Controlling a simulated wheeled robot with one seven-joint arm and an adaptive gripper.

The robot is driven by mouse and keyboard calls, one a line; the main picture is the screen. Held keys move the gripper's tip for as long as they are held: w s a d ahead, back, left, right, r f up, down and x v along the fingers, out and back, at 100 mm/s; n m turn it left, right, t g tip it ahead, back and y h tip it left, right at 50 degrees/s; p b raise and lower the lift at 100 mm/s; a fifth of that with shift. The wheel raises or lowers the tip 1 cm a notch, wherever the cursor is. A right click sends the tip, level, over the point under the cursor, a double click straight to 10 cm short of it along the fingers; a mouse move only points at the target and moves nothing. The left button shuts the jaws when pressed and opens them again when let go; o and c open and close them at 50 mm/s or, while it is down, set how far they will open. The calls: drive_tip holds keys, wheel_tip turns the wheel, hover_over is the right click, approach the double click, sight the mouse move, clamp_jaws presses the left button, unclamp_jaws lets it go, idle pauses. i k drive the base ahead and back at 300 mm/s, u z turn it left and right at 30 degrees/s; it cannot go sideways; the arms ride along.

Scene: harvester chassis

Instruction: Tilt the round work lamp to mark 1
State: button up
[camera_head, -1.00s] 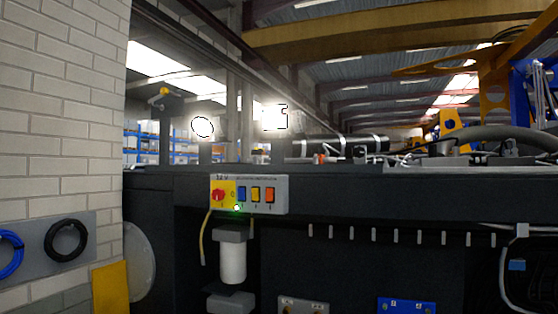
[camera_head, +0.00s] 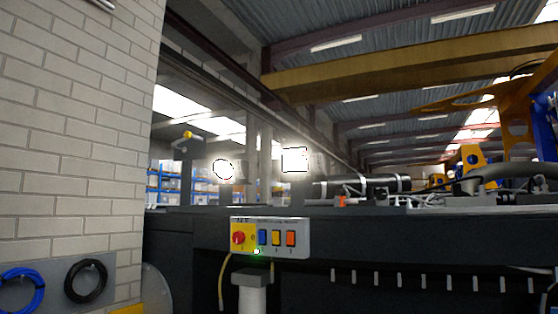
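The round work lamp (camera_head: 223,169) shows as a bright, washed-out disc above the dark chassis, left of centre. Its glare hides its tilt, and I see no readable mark beside it. A square lamp (camera_head: 295,160), also lit, is to its right. My gripper is not in this view.
A control box (camera_head: 270,238) with a red knob (camera_head: 238,237), coloured switches and a green light is on the chassis front (camera_head: 400,250). A white brick wall (camera_head: 75,130) stands at the left, with blue (camera_head: 22,290) and black (camera_head: 86,281) hose coils. A black cylinder (camera_head: 360,186) lies atop the chassis.

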sight(223, 166)
drive_tip(key=u, duration=0.5)
drive_tip(key=k, duration=0.6)
drive_tip(key=z, duration=0.3)
drive_tip(key=i, duration=1.1)
drive_tip(key=u, duration=0.2)
